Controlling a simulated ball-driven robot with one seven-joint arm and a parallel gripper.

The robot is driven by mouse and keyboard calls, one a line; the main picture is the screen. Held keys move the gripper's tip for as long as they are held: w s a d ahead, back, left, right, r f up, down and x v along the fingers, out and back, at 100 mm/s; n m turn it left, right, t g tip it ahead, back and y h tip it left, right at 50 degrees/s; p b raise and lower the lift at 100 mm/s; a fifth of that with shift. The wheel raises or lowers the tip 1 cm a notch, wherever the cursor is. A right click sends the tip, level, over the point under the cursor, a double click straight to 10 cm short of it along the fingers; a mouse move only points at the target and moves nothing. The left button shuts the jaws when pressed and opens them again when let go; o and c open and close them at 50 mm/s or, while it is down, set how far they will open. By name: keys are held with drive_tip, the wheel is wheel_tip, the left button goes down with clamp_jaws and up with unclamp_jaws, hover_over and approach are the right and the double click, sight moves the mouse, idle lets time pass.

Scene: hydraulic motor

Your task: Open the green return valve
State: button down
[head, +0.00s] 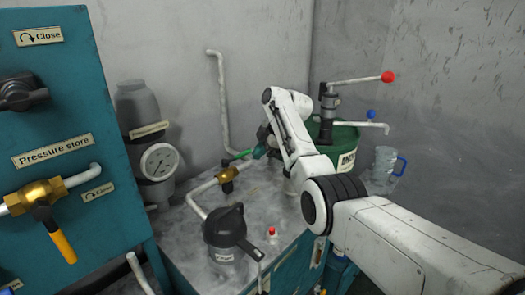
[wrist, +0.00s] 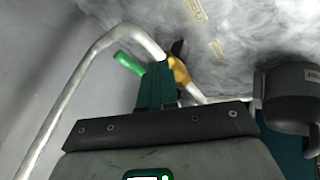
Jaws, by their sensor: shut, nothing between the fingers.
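The return valve has a green handle (head: 241,155) on a brass body (head: 227,179), set in a pale pipe above the grey bench top. In the wrist view the green handle (wrist: 128,63) points left and the brass body (wrist: 179,72) sits right of it. My gripper (head: 259,152) is shut and empty, just right of the handle's end in the head view. In the wrist view the teal fingers of my gripper (wrist: 155,80) are together, close below the handle and body. I cannot tell whether they touch the valve.
A dark pot (head: 229,233) and a small red-capped bottle (head: 273,233) stand on the bench in front. A gauge (head: 159,162) and a teal panel (head: 110,205) with a yellow-handled valve (head: 60,235) are at left. A green tank (head: 341,139) with a red-knobbed lever (head: 355,81) stands behind my arm.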

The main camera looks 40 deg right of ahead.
drive_tip(key=w+d+v, duration=0.1)
drive_tip(key=d+v, duration=0.1)
drive_tip(key=v, duration=0.7)
drive_tip(key=shift+r+b, duration=0.3)
drive_tip(key=shift+b, duration=0.15)
drive_tip(key=shift+s, duration=0.1)
